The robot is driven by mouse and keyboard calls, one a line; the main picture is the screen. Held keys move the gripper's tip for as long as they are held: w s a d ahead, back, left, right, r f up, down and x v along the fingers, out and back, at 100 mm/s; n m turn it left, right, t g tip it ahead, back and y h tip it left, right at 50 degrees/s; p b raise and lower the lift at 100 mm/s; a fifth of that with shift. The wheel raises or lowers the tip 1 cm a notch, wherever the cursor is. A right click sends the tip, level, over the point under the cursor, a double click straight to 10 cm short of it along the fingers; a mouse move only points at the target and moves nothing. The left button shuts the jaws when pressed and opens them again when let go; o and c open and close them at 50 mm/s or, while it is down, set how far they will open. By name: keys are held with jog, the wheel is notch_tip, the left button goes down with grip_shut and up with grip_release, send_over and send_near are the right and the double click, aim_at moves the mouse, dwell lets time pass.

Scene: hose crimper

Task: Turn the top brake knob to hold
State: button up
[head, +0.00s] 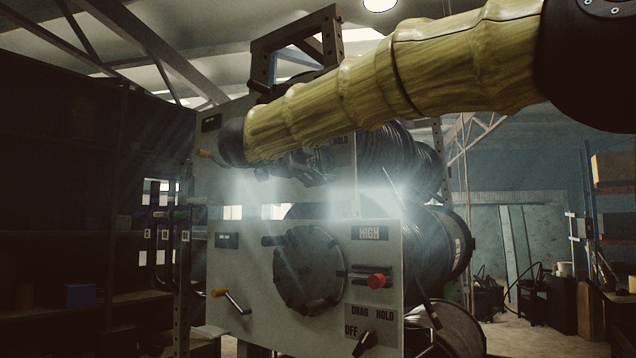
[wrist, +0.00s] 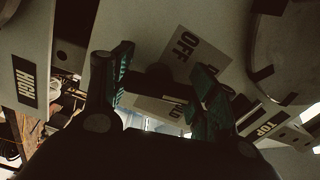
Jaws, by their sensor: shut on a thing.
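The top brake knob (wrist: 155,78) is a dark shape on the pale upper panel in the wrist view, between my two green-padded fingers. My gripper (wrist: 162,88) is shut on it. The brake label plate (wrist: 187,42) behind it reads OFF, and part of HOLD shows near the right finger. Which mark the knob points to cannot be made out. In the head view my gripper (head: 305,168) is at the lower right of the upper panel (head: 226,178), beside a partly covered HOLD mark. My arm and gripper hide the top knob there.
The lower panel (head: 230,265) carries a second brake knob (head: 363,343), a red knob (head: 376,281), an orange-tipped lever (head: 232,302) and a round dark disc (head: 309,270). Black hose reels (head: 440,245) stand behind the panels. Open floor shows at the right.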

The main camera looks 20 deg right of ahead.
jog(key=m+b, duration=0.2)
jog(key=b, duration=0.1)
jog(key=f+m+b, duration=0.1)
jog(key=shift+s+b, duration=0.25)
jog(key=shift+b, duration=0.1)
jog(key=m+b, duration=0.2)
jog(key=b, duration=0.1)
jog(key=shift+r, duration=0.1)
jog(key=shift+r+m+b, duration=0.1)
jog(key=shift+m+b, duration=1)
jog(key=shift+r+m+b, duration=0.2)
jog(key=shift+m+b, duration=0.4)
jog(key=shift+r, duration=0.1)
jog(key=o, duration=0.9)
jog(key=shift+s, duration=0.1)
